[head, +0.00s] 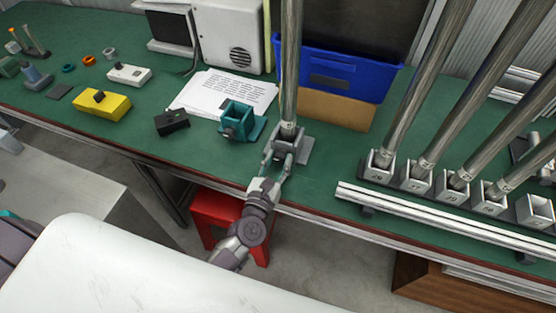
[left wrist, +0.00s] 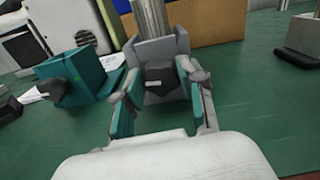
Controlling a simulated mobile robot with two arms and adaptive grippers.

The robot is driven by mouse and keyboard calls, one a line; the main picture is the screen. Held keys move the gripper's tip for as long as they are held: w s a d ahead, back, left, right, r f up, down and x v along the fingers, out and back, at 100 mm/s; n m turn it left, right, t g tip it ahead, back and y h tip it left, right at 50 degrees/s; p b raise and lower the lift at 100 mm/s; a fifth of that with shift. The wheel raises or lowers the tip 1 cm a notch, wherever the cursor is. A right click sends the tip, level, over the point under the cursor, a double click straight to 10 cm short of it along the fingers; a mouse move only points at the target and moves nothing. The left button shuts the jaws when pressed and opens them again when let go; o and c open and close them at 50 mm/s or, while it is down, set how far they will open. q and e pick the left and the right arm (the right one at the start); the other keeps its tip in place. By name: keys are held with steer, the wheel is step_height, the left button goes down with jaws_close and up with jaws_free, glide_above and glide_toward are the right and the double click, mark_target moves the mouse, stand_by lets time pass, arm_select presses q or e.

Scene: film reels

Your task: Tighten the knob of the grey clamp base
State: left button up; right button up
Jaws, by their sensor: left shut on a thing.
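The grey clamp base (head: 299,144) stands upright on the green bench near its front edge, with a shiny metal pole (head: 291,70) rising from it. It also shows in the left wrist view (left wrist: 152,50). Its dark knob (left wrist: 161,78), with a pale mark, faces my left gripper (head: 279,163). That gripper is shut on the knob, with teal finger pads at the knob's left and right sides in the left wrist view (left wrist: 158,90). The fingers partly hide the knob in the head view. My right gripper is not in view.
A teal clamp (head: 238,114) with a dark knob stands just left of the grey base. A black block (head: 171,123) and yellow box (head: 101,105) are farther left. A blue bin (head: 335,72) stands behind. Numbered poles and a metal rail (head: 440,222) are on the right.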

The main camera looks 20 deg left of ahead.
arm_select(q)
steer(key=m, duration=0.5)
steer(key=shift+d+p, duration=0.1)
steer(key=shift+p, duration=0.25)
steer(key=m+p, duration=0.1)
steer(key=m, duration=0.3)
steer(key=shift+m, duration=0.4)
steer(key=m+p, duration=0.1)
steer(key=m, duration=0.3)
steer(key=shift+m, duration=0.3)
steer(key=m+p, duration=0.1)
steer(key=m, duration=0.3)
steer(key=shift+d+f, duration=0.1)
steer(key=m+p, duration=0.1)
steer(key=m, duration=0.4)
steer(key=shift+f+p, duration=0.1)
steer(key=shift+p, duration=0.3)
steer(key=m+p, duration=0.1)
steer(key=m, duration=0.2)
steer(key=shift+m, duration=0.3)
steer(key=m, duration=0.3)
steer(key=shift+f+m+p, duration=0.1)
steer(key=shift+m+p, duration=0.2)
steer(key=shift+p, duration=0.1)
steer(key=shift+f+m, duration=0.1)
steer(key=shift+m, duration=1.8)
steer(key=shift+p, duration=0.3)
